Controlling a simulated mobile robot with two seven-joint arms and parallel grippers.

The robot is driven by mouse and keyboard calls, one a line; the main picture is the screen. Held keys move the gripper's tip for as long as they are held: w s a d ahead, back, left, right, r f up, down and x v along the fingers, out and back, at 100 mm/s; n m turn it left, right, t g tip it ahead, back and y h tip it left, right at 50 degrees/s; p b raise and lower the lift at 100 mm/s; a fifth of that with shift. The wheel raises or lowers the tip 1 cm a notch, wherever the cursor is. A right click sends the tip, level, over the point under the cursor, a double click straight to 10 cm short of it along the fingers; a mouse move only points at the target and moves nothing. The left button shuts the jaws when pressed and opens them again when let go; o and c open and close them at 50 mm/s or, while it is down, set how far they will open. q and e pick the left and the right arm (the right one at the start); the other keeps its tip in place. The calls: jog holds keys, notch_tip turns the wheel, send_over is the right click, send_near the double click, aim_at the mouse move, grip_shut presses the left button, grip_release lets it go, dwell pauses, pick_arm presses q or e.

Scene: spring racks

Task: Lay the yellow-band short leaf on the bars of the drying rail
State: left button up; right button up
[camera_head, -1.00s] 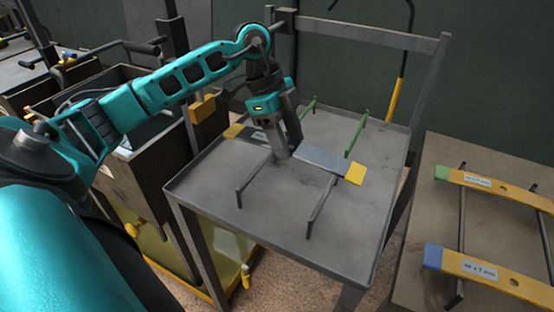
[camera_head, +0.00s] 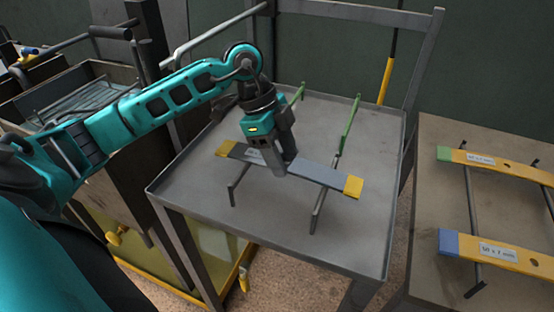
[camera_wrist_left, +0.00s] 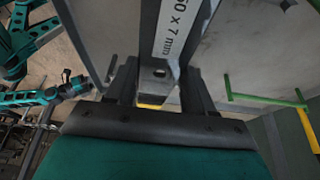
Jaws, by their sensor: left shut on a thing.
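The short leaf (camera_head: 318,174) is a grey flat bar with yellow bands at both ends and a white label. My left gripper (camera_head: 280,168) is shut on its middle, pointing down. In the left wrist view the leaf (camera_wrist_left: 174,60) runs between the fingers (camera_wrist_left: 160,88), its label reading "50 x 7 mm". The leaf spans crosswise above two thin bars on the grey metal table, dark at the front (camera_head: 319,208) and green at the back (camera_head: 349,127). I cannot tell whether it touches them. My right gripper is not in view.
A second table (camera_head: 437,215) on the right bears yellow leaves with a green end (camera_head: 444,153) and a blue end (camera_head: 449,242) across dark bars. The grey table's front (camera_head: 255,215) is clear. A dark bin (camera_head: 55,90) stands left.

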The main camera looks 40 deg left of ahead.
pick_arm(q)
jog(key=shift+f, duration=0.5)
jog(key=shift+w+a, duration=0.1)
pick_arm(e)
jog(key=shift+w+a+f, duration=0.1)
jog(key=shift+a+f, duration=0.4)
pick_arm(q)
jog(key=shift+f, duration=0.1)
jog(key=shift+f+b, duration=0.35)
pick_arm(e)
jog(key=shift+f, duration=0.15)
pick_arm(q)
jog(key=o, duration=1.4)
